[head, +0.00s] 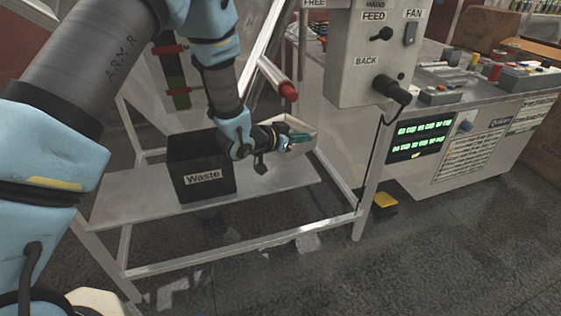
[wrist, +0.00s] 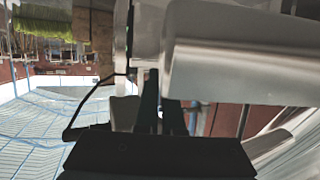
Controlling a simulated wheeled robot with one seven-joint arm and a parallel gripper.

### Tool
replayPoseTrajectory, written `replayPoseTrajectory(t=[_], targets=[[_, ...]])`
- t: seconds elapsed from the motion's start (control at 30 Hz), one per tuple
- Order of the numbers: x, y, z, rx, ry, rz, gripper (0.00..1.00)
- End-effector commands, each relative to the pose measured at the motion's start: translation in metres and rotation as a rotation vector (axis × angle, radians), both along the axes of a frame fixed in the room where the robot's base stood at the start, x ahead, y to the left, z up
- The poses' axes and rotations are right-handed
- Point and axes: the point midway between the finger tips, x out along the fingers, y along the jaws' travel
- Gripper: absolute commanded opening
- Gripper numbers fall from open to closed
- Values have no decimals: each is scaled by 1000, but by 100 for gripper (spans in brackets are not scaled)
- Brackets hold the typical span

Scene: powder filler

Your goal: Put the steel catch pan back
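A pale, shallow, open-topped pan that looks like the steel catch pan (head: 304,149) shows in the head view at the right end of the low shelf, beyond the Waste bin. My gripper (head: 299,138) reaches in from the left, level, with its teal fingertips over the pan's near side in the picture. Whether they touch it is unclear. In the wrist view the dark fingers (wrist: 161,105) stand close together with a thin light gap between them. A large grey metal surface (wrist: 240,60) fills the upper right there; I cannot tell whether it is the pan.
The black Waste bin (head: 202,179) stands on the low shelf (head: 125,208), left of my gripper. A red-tipped metal tube (head: 288,91) hangs just above the gripper. The grey control box (head: 372,55) and frame leg (head: 366,185) are to the right. A yellow pedal (head: 385,200) lies on the floor.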

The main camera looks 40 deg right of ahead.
Motion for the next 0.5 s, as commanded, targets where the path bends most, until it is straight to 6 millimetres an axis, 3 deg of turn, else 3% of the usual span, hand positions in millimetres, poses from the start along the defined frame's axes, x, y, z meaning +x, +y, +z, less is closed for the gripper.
replayPoseTrajectory(t=[0.2,0.5], targets=[[-1,0,-43,2,1,-2,0],[0,0,-69,0,0,0,0]])
